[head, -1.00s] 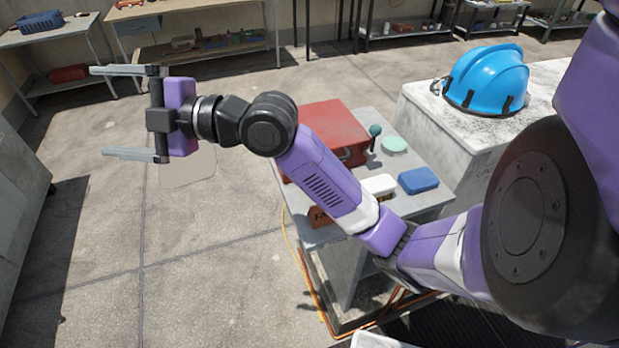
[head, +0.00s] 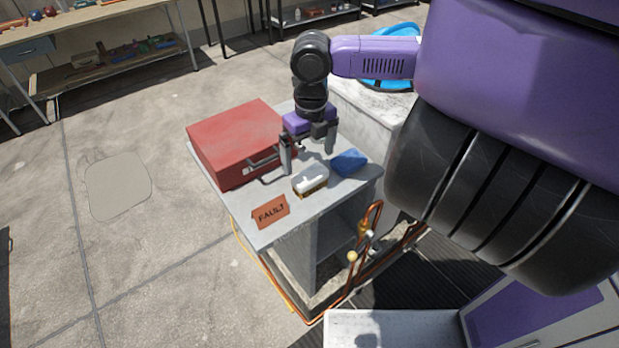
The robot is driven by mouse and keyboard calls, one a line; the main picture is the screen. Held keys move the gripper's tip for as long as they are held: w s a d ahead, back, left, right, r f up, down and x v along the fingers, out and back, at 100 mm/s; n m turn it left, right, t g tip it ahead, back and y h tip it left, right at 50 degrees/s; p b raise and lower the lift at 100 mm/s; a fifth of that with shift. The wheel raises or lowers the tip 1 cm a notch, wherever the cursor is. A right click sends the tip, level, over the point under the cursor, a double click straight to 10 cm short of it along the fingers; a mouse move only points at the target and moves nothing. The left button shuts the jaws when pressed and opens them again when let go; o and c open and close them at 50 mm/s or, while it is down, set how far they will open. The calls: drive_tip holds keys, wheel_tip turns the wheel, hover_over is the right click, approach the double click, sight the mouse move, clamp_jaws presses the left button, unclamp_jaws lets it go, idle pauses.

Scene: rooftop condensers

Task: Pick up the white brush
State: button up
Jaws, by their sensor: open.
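The white brush (head: 311,178) lies on the grey stand's top (head: 236,210), with its white back up and brown bristles below. My gripper (head: 308,165) points down over the stand, just behind the brush as seen in the head view. Its two fingers are spread apart, one to the left and one to the right of the brush's far side. Nothing is held between them. I cannot tell the exact height of the fingertips above the top.
A red case (head: 238,140) with a handle stands left of my gripper. A blue sponge-like block (head: 349,162) lies right of the brush. An orange "FAULT" sign (head: 270,212) is in front. A blue helmet (head: 400,28) is partly hidden behind my arm. Copper pipes (head: 372,222) rise beside the stand.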

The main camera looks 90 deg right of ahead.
sight(310, 174)
drive_tip(key=shift+s+f, duration=0.25)
drive_tip(key=shift+s, duration=0.15)
drive_tip(key=shift+f, duration=0.35)
drive_tip(key=shift+w+d+f+p, duration=0.2)
drive_tip(key=shift+f+p, duration=0.25)
drive_tip(key=shift+f, duration=1.25)
drive_tip(key=shift+w+d+f+p, duration=0.15)
drive_tip(key=shift+f+p, duration=0.3)
drive_tip(key=shift+f, duration=1.2)
drive_tip(key=c, duration=1.2)
drive_tip(key=shift+o, duration=0.2)
drive_tip(key=shift+r, duration=0.15)
wheel_tip(310, 174, up, 20)
drive_tip(key=b, duration=0.2)
